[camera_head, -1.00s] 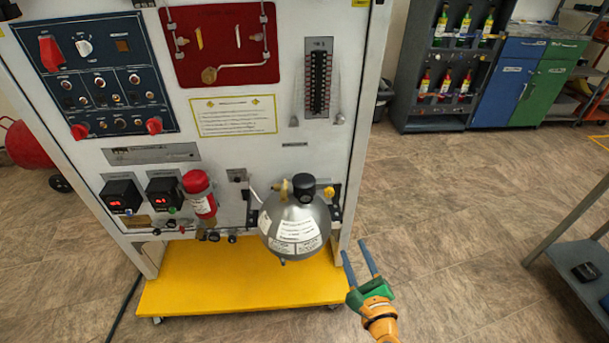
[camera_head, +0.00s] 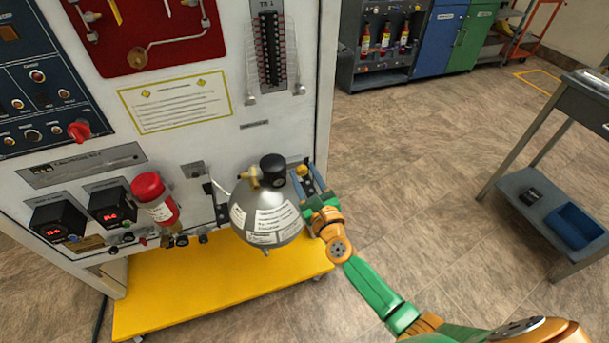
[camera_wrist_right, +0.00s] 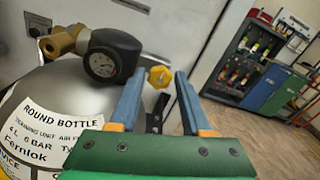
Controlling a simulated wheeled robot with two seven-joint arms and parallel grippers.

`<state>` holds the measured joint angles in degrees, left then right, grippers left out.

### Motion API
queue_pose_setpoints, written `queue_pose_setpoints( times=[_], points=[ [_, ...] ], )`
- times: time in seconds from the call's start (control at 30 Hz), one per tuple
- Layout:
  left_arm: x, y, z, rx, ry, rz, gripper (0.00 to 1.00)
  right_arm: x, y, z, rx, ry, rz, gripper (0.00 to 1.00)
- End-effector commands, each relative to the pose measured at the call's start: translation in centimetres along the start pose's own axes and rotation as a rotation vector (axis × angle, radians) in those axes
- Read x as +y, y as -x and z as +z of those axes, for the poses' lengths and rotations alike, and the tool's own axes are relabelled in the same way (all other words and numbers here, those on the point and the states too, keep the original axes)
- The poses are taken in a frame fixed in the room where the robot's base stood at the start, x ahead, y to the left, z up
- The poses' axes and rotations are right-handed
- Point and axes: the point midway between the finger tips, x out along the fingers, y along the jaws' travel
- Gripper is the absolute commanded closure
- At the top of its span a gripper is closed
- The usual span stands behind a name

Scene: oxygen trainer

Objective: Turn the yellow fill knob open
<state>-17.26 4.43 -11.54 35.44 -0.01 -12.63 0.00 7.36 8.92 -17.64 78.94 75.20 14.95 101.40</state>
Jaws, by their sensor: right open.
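The yellow fill knob (camera_head: 303,170) sits on the panel just right of the grey round bottle. In the right wrist view the yellow knob (camera_wrist_right: 160,76) shows between the two blue fingertips, with a gap on each side. My right gripper (camera_head: 302,174) is open, its fingers pointing at the panel beside the bottle; it also shows in the right wrist view (camera_wrist_right: 158,84). I cannot tell how far the tips stand from the knob. The round bottle (camera_head: 265,215) carries white labels, a black gauge (camera_head: 273,168) and a brass fitting. My left gripper is out of view.
The bottle and its gauge (camera_wrist_right: 108,62) stand close on the left of the right gripper. A yellow base shelf (camera_head: 200,290) lies below. A red cylinder (camera_head: 155,198) hangs further left. Floor to the right is clear up to a grey cart (camera_head: 535,185).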

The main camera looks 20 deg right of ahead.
Motion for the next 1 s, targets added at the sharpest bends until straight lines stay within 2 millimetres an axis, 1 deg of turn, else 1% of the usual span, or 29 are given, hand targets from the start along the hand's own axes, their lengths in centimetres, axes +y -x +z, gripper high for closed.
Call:
queue_pose_setpoints(
  times=[0.07,0.1,0.17,0.2,0.23,0.27,0.47,0.67,0.87,1.0],
  points=[
    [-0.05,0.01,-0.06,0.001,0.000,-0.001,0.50,0.00,0.02,0.00,0.000,0.000,0.000,0.53],
    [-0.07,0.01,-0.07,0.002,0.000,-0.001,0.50,0.01,0.02,-0.01,0.000,0.000,0.000,0.63],
    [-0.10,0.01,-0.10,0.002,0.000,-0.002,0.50,0.00,0.03,-0.01,0.000,0.000,0.000,0.80],
    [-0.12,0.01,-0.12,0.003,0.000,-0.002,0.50,0.00,0.03,-0.02,0.000,0.000,0.000,0.90],
    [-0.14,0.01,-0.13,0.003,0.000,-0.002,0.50,0.00,0.03,-0.02,0.000,0.001,0.000,0.98],
    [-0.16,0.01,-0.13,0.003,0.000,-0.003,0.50,0.00,0.04,-0.02,0.000,0.001,0.000,1.00],
    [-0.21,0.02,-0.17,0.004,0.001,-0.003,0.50,-0.01,0.04,-0.02,0.000,0.006,0.000,1.00],
    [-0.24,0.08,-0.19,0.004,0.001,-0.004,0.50,0.00,0.05,0.00,0.000,0.065,0.000,1.00],
    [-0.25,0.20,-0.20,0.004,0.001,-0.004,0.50,-0.01,0.05,0.01,0.001,0.203,0.000,1.00],
    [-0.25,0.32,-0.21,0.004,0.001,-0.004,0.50,-0.05,0.06,0.01,0.001,0.333,-0.001,1.00]
  ],
)
